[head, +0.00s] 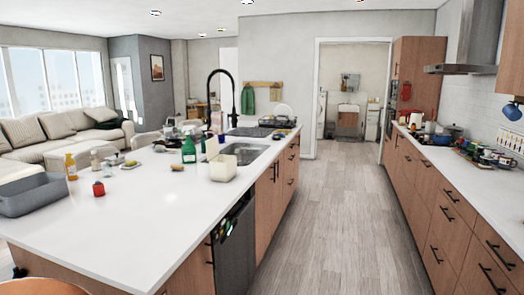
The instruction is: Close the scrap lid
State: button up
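I cannot make out a scrap lid for certain. A small cream container (222,168) stands on the white island counter (150,220), at the near side of the sink (243,152). At this size I cannot tell whether it has a lid or whether a lid is open. My gripper is not in view.
A grey bin (35,195) stands at the island's left edge. Bottles, including a green one (189,151), and small items line the far left side. A black faucet (234,105) rises by the sink. The near countertop is bare. The wooden aisle floor (325,220) is clear.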

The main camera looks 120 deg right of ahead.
aim_at(212, 145)
jog(key=z, duration=1.65)
jog(key=i, duration=2)
jog(key=z, duration=2.95)
